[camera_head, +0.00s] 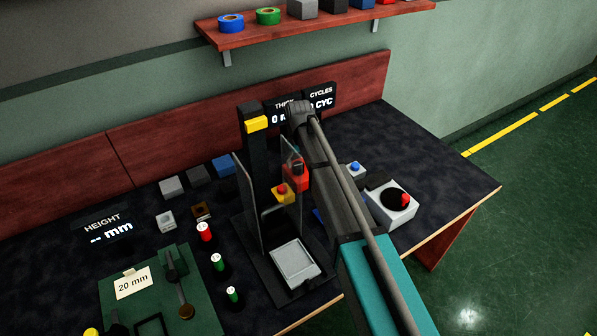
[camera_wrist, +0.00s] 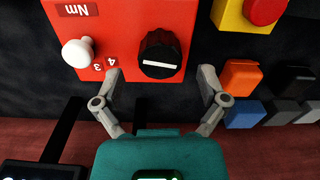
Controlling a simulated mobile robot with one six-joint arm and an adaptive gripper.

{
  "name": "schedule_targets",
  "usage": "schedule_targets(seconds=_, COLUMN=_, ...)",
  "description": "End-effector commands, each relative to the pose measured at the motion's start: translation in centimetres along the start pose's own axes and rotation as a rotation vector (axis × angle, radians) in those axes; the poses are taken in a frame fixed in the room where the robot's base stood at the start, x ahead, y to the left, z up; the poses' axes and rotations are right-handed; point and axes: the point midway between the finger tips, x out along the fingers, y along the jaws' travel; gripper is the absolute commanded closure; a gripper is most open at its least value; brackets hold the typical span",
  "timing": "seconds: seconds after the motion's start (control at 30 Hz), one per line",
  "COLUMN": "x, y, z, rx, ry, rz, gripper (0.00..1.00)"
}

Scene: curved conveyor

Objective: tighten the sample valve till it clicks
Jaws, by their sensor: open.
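A red unit marked "Nm" (camera_wrist: 125,20) fills the upper wrist view, with a black knob (camera_wrist: 161,50) on its face. A white line crosses the knob, roughly level in this view. I take this knob for the sample valve; no label names it. A white ball (camera_wrist: 78,53) sits left of it near the digits 3 and 4. My gripper (camera_wrist: 161,74) is open, its fingertips apart on either side of the knob's lower edge, not touching it. The red unit (camera_head: 297,173) is partly visible in the head view beside my arm, where my fingertips are hidden.
A yellow box with a red button (camera_head: 283,193) adjoins the red unit. A press frame with a grey plate (camera_head: 295,262) stands in front. A white box with a dark round opening (camera_head: 391,206) lies right of my arm. Orange (camera_wrist: 241,76) and blue (camera_wrist: 245,114) blocks lie close to the right finger.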

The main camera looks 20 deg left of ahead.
Motion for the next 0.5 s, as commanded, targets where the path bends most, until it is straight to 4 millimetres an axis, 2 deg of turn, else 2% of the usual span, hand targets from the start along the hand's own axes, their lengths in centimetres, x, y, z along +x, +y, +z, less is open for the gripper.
schedule_targets(seconds=0.03, x=0.8, y=0.0, z=0.0, rx=0.000, ry=0.000, rz=0.000, gripper=0.08)
schedule_targets(seconds=0.2, x=2.0, y=0.0, z=0.0, rx=0.000, ry=0.000, rz=0.000, gripper=0.08)
schedule_targets(seconds=0.5, x=3.1, y=0.0, z=0.0, rx=0.000, ry=0.000, rz=0.000, gripper=0.08)
